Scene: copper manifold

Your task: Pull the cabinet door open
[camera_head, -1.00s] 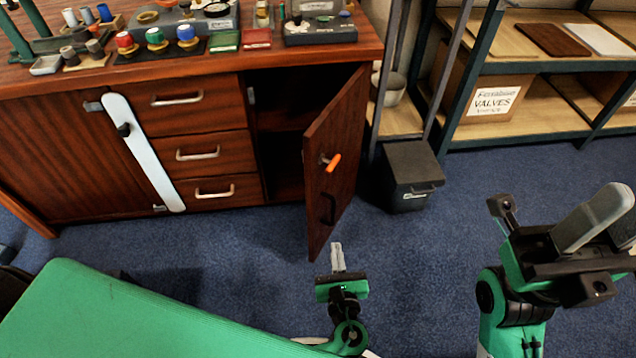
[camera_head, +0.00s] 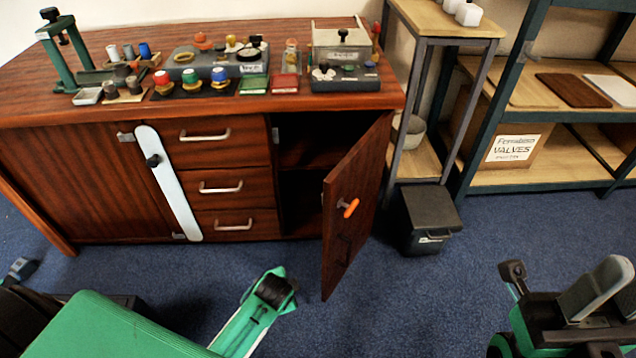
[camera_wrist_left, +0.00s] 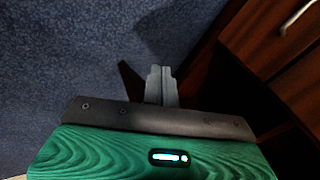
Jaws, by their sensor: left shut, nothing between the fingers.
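The cabinet door (camera_head: 356,205) is brown wood, hinged on its right side, and stands swung out wide from the cabinet (camera_head: 95,185). Its orange handle (camera_head: 348,207) is on the face toward the right, with nothing on it. The compartment behind the door shows dark. My left gripper (camera_wrist_left: 162,85) is shut and empty in the left wrist view, above the blue floor near brown cabinet wood.
Drawers (camera_head: 225,187) with metal handles fill the cabinet's middle. A white bar (camera_head: 168,183) crosses the left door. A dark bin (camera_head: 428,218) stands right of the open door, near shelving (camera_head: 500,180). Blue floor in front is mostly clear.

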